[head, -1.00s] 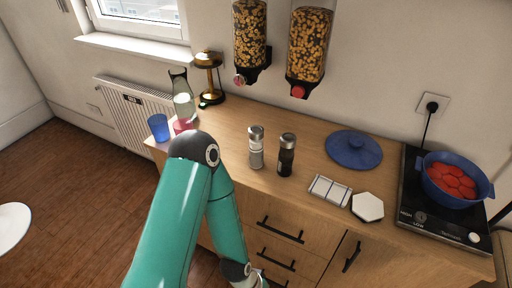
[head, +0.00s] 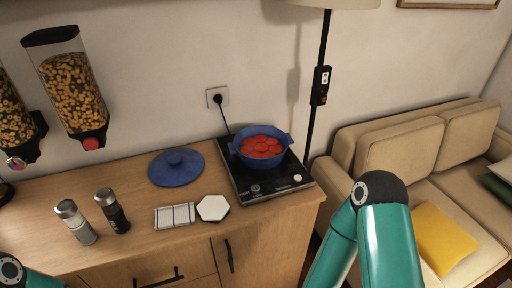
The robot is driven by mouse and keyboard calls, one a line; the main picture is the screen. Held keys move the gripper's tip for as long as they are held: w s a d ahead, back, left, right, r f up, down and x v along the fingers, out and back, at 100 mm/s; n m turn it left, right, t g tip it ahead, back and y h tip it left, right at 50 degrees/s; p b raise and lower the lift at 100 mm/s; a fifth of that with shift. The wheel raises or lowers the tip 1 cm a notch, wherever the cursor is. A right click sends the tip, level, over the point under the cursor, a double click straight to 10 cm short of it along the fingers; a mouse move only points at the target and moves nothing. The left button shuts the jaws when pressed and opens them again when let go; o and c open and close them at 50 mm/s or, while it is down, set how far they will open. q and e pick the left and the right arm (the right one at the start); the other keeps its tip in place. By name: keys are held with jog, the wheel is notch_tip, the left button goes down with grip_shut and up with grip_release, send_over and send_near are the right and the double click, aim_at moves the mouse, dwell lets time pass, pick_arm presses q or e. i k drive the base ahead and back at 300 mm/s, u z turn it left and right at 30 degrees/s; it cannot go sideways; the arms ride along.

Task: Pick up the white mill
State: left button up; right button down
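The white mill (head: 77,224), pale with a silvery top, stands upright on the wooden counter at the left of the head view. A dark mill (head: 113,212) stands upright just to its right, a small gap apart. No gripper touches the white mill in view. A teal link of my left arm shows at the bottom left corner and my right arm rises at the bottom right. Both grippers are outside the frame.
On the counter (head: 147,243) are a folded cloth (head: 175,216), a white hexagonal coaster (head: 212,208), a blue lid (head: 176,168) and a black hob (head: 284,182) with a blue pot (head: 235,147). Cereal dispensers (head: 68,85) hang above. A sofa (head: 400,150) stands right.

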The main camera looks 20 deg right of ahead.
aim_at(67, 210)
jog(key=z, duration=0.75)
jog(key=i, duration=0.15)
jog(key=u, duration=2.75)
jog(key=k, duration=1.15)
jog(key=z, duration=0.6)
jog(key=i, duration=1)
jog(key=z, duration=0.05)
